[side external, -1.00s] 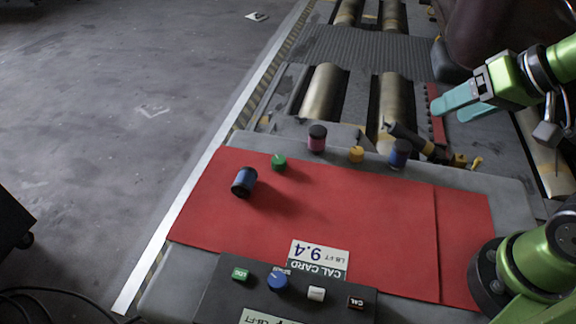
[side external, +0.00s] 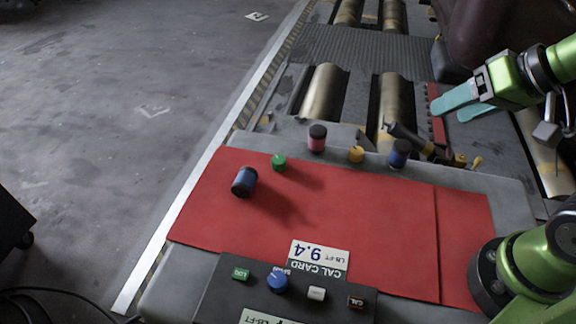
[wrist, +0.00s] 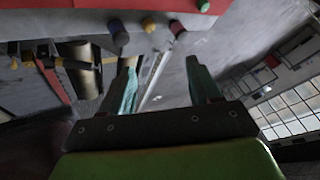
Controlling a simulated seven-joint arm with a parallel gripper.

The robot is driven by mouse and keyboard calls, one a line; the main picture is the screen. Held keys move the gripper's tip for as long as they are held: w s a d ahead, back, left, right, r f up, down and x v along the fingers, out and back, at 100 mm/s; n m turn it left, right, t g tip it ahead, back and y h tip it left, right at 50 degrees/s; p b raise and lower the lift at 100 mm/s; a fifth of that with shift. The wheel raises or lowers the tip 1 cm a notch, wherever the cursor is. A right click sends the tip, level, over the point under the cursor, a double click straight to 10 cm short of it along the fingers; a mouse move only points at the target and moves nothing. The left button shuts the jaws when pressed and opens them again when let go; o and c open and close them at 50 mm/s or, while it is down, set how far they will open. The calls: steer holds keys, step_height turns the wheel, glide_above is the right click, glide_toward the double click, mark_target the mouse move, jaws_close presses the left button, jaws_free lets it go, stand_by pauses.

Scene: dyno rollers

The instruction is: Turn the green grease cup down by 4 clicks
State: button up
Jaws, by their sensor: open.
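The green grease cup (side external: 279,162) stands upright at the far edge of the red mat (side external: 330,215), left of centre in the side view. In the wrist view a small green knob (wrist: 203,5) shows at the top edge. My gripper (side external: 452,110) is open and empty, raised at the upper right over the rollers, well away from the green cup. Its two teal fingers (wrist: 163,85) are spread apart in the wrist view with nothing between them.
Behind the mat stand a pink-and-black cylinder (side external: 317,139), a yellow knob (side external: 356,154) and a blue cylinder (side external: 399,154). A control panel (side external: 260,303) with several buttons and a card reading 9.4 (side external: 319,258) are in front.

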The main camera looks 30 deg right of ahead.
steer(key=n+g+h, duration=0.2)
steer(key=n+g, duration=0.5)
steer(key=n, duration=0.8)
glide_above(279, 159)
step_height(279, 159, down, 7)
step_height(279, 159, down, 17)
steer(key=shift+r, duration=0.2)
